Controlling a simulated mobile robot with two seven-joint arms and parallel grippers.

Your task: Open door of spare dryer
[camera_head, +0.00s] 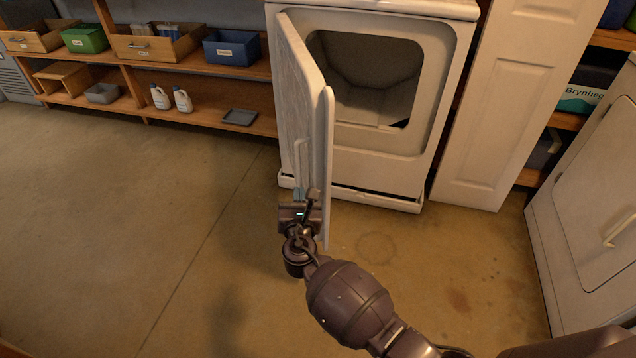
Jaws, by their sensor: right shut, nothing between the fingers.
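The spare dryer (385,168) is a white front-loader at the top centre. Its door (307,115) stands swung wide out from the left side, seen nearly edge-on, and the dark drum opening (368,75) is exposed. My right gripper (306,195) is at the lower part of the door, close to its left-hand face near the long vertical handle strip. The fingers are shut with nothing between them. I cannot tell whether they touch the door. My left gripper is not in view.
A wooden shelf (205,100) with bins and bottles runs along the back left. A white panelled door (500,110) stands right of the dryer, and another white appliance (590,220) is at the right edge. The concrete floor (120,220) at left is clear.

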